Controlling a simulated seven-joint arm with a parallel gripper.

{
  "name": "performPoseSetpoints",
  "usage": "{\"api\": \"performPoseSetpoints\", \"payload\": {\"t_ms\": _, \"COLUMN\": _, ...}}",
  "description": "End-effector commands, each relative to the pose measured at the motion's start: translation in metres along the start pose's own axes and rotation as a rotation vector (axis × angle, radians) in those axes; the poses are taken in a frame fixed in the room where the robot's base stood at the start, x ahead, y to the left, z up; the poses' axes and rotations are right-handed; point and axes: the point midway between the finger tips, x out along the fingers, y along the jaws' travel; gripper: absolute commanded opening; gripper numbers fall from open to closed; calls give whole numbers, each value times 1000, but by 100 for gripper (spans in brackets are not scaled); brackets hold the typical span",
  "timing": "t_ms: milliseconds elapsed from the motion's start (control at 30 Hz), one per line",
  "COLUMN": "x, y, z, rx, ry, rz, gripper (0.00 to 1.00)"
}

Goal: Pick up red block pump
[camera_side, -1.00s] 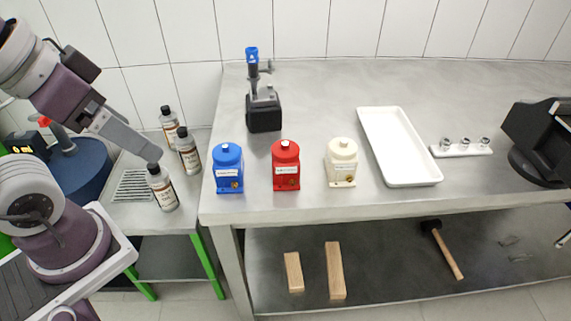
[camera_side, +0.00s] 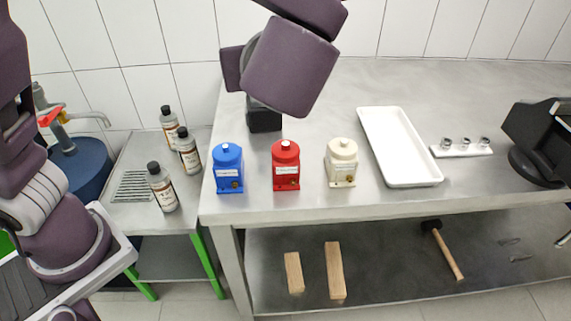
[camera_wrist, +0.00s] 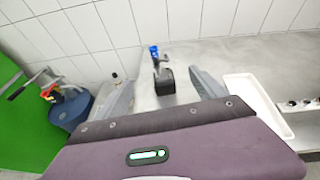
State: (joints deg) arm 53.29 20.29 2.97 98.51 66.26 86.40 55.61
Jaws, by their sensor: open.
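The red block pump (camera_side: 286,166) stands upright on the steel table, with a white cap and a white label. It is between the blue block pump (camera_side: 229,168) and the cream block pump (camera_side: 341,163). My arm hangs above and behind the pumps in the side view, where my fingers do not show. In the wrist view my gripper (camera_wrist: 157,76) has its two grey fingers wide apart with nothing held between them. The red pump is not visible in the wrist view.
A black device with a blue top (camera_wrist: 161,72) stands at the table's back; my arm partly covers it in the side view. A white tray (camera_side: 431,181) lies right of the pumps. Several bottles (camera_side: 162,187) stand on the lower side table. The table in front of the tray is narrow but clear.

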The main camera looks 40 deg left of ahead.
Motion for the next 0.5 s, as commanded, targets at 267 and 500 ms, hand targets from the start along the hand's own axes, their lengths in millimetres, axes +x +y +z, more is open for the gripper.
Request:
{"api": "performPoseSetpoints", "payload": {"t_ms": 267, "x": 42, "y": -10, "z": -141, "rx": 120, "ry": -78, "rz": -52, "gripper": 80}}
{"api": "performPoseSetpoints", "payload": {"t_ms": 500, "x": 78, "y": -2, "z": -230, "rx": 108, "ry": -74, "rz": -53, "gripper": 80}}
